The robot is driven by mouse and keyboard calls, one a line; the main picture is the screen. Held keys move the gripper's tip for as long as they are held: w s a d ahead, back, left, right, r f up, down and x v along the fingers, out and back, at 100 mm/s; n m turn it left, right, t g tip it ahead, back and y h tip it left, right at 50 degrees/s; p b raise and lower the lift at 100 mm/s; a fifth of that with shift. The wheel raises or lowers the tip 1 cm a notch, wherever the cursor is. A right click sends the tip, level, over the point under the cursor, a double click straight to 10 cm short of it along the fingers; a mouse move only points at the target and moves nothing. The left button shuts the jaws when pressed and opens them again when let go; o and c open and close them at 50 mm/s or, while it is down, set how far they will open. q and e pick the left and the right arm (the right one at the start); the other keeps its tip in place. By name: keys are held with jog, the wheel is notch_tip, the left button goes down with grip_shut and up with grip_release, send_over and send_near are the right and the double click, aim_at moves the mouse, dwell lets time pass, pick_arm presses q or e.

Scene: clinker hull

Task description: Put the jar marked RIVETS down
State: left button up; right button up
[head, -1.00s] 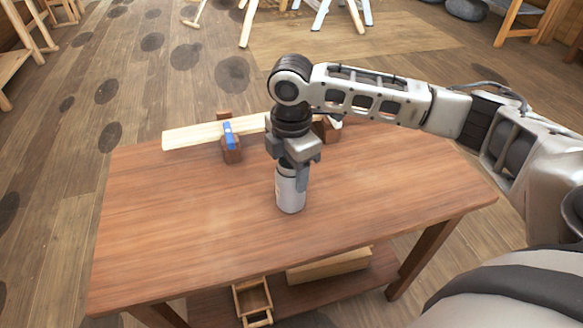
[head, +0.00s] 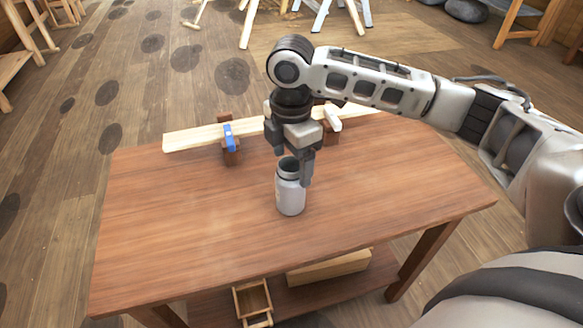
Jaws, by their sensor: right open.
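A grey-white jar (head: 290,194) with a dark open mouth stands upright on the wooden table (head: 180,225), near its middle. Its marking is too small to read. My right gripper (head: 294,166) is open just above and behind the jar, pointing down. One finger hangs beside the jar's right rim; I cannot tell whether it touches. My left gripper does not show.
A pale plank (head: 190,137) lies across the table's back on brown blocks, with a blue clamp (head: 229,137) on it. The table's left and front are clear. A wooden box (head: 253,300) and a timber block (head: 329,267) are on the lower shelf.

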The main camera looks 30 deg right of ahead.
notch_tip(320, 180, up, 9)
jog(key=shift+f+p, duration=0.15)
jog(key=shift+p, duration=0.2)
dwell(0.3)
